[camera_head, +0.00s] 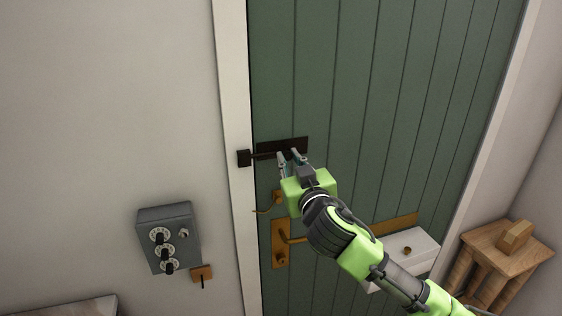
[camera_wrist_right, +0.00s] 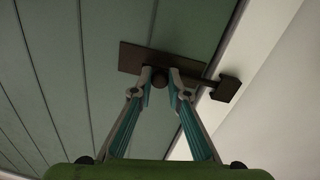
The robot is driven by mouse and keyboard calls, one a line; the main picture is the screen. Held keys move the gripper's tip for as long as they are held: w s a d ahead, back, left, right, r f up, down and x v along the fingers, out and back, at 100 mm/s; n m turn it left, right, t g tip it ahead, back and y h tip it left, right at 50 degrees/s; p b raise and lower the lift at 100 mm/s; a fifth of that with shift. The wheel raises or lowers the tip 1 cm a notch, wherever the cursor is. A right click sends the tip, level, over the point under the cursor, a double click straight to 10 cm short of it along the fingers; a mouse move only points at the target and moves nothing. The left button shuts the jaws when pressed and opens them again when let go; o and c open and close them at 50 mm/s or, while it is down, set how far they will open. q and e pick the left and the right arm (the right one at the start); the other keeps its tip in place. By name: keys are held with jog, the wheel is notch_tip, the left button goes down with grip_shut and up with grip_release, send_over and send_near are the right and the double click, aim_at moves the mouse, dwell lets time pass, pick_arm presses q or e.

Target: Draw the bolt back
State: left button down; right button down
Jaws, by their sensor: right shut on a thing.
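The bolt (camera_head: 272,147) is a dark plate with a rod, mounted on the green plank door (camera_head: 350,90). Its rod reaches left into a dark keeper (camera_head: 244,158) on the white door frame. In the right wrist view the bolt plate (camera_wrist_right: 134,57) is ahead and the keeper (camera_wrist_right: 226,88) is at the right, with the rod running into it. My right gripper (camera_head: 291,154) is at the bolt. In the wrist view its fingertips (camera_wrist_right: 160,74) are closed around the bolt's round dark knob (camera_wrist_right: 159,80). My left gripper is not in view.
Below the bolt are a brass latch (camera_head: 277,197) and a brass lever handle (camera_head: 283,240). A grey box with dials (camera_head: 168,238) hangs on the left wall. A white box (camera_head: 422,247) and a wooden stool (camera_head: 507,245) are at the right.

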jog(key=d, duration=0.1)
jog(key=w+d, duration=0.1)
jog(key=shift+d, duration=0.35)
jog(key=c, duration=2.1)
grip_release()
jog(key=shift+c, duration=0.2)
jog(key=shift+o, duration=1.1)
jog(key=shift+d, duration=0.2)
jog(key=shift+s+a, duration=0.1)
jog(key=v, duration=1.1)
jog(key=shift+s+d, duration=0.2)
jog(key=shift+s, duration=0.15)
